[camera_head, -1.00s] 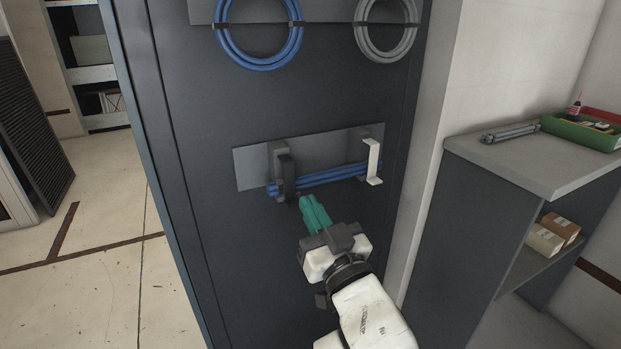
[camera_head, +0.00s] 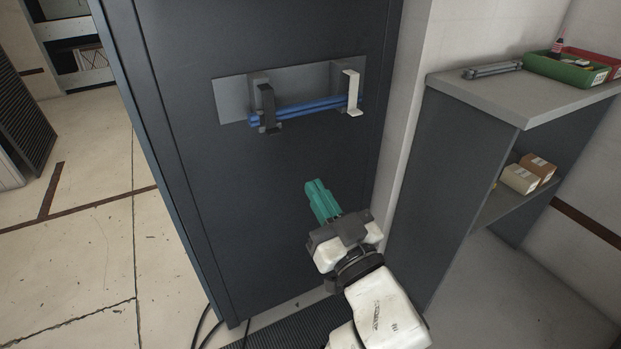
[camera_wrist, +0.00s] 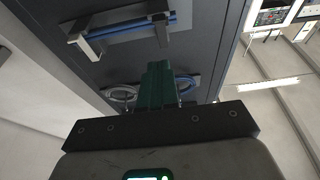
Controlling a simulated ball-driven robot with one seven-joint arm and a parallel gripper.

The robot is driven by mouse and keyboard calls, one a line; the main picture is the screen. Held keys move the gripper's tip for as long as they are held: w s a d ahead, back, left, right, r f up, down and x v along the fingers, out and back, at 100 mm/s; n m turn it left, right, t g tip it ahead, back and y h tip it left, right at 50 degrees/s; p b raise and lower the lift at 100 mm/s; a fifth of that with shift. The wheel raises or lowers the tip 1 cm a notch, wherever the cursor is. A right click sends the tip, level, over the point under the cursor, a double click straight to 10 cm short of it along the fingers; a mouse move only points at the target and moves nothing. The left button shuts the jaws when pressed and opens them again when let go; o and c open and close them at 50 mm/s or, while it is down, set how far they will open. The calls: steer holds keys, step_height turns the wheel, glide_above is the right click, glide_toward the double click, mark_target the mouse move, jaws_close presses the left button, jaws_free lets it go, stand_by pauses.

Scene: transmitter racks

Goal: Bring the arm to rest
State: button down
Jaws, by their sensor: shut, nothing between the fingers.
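My gripper (camera_head: 318,188) has teal fingers that lie together, shut and empty. In the head view it is in front of the dark rack panel (camera_head: 290,165), below the cable bracket and apart from it. My white arm comes up from the lower right. In the wrist view my gripper (camera_wrist: 157,68) points toward the rack, with the bracket at the top of the picture. The bracket plate (camera_head: 232,98) has one black hook (camera_head: 267,105) and one white hook (camera_head: 352,95). Blue cables (camera_head: 312,108) lie across both hooks.
A grey shelf unit (camera_head: 520,103) stands to the right, with a green tray (camera_head: 565,70) on top and small boxes (camera_head: 519,179) below. Dark cables (camera_head: 203,325) lie on the floor at the rack's base. The floor to the left is clear.

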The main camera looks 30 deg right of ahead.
steer(key=shift+s+f, duration=0.45)
steer(key=shift+s, duration=0.1)
steer(key=s+d+f+m+g+h, duration=0.1)
steer(key=s+d+f+g+h, duration=0.25)
steer(key=f, duration=0.65)
steer(key=s+d+f+m+g, duration=0.1)
steer(key=s+d+f+g, duration=0.2)
steer(key=d+f+g, duration=0.5)
steer(key=s+a+f+n+g+y, duration=0.1)
steer(key=s+a+f+g+y, duration=0.25)
steer(key=s+f+g, duration=0.85)
steer(key=s+r+t+p, duration=0.1)
steer(key=s+r+p, duration=0.3)
steer(key=r+p, duration=0.7)
steer(key=s+a+r+t+p, duration=0.1)
steer(key=s+r+t+p, duration=0.1)
steer(key=r+p, duration=1)
steer(key=shift+s+r+n+p, duration=0.3)
steer(key=shift+s+p, duration=0.55)
steer(key=shift+p, duration=0.35)
